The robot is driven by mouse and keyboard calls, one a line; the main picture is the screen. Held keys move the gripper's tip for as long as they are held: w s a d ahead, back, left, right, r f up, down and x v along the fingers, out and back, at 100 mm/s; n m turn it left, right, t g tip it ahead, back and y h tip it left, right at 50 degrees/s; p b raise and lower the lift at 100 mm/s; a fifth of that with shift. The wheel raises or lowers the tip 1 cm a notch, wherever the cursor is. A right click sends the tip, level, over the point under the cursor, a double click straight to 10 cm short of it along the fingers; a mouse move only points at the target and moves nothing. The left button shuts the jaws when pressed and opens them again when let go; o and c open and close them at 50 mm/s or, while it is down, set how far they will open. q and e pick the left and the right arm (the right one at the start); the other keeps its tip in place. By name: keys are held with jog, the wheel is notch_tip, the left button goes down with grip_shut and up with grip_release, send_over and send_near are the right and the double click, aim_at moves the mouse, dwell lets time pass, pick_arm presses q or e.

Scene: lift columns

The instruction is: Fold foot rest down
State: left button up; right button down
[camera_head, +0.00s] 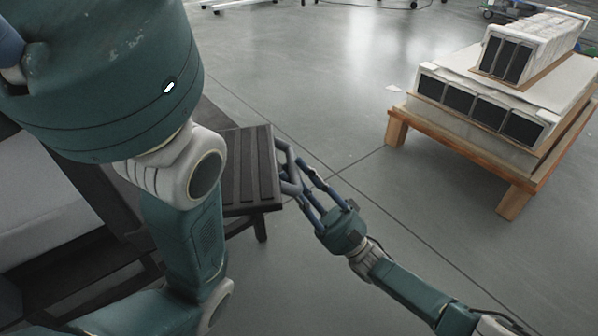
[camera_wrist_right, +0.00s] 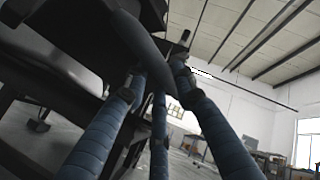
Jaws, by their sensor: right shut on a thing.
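The foot rest (camera_head: 250,180) is a dark ribbed panel at the middle left of the head view. It sticks out from a dark frame, and its exact tilt is hard to tell. My right gripper (camera_head: 289,172) is at its right edge, its blue-grey fingers shut on that edge. In the right wrist view the fingers of my right gripper (camera_wrist_right: 158,80) close around a dark part below a larger dark structure. The exact contact is hidden. My left arm fills the left of the head view; its gripper is out of view.
A dark frame (camera_head: 95,262) with a grey cushion (camera_head: 35,195) stands at the left, partly behind my left arm. A low wooden pallet (camera_head: 460,150) with white boxed units stands at the upper right. The grey floor between is clear.

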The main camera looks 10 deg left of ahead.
jog(key=shift+s+a, duration=0.45)
jog(key=shift+a, duration=0.4)
jog(key=c, duration=1.8)
grip_release()
jog(key=shift+o, duration=0.6)
jog(key=shift+a+n+g, duration=0.25)
jog(key=shift+n+g, duration=0.05)
jog(key=shift+g, duration=0.1)
jog(key=v, duration=1.2)
jog(key=shift+f, duration=0.25)
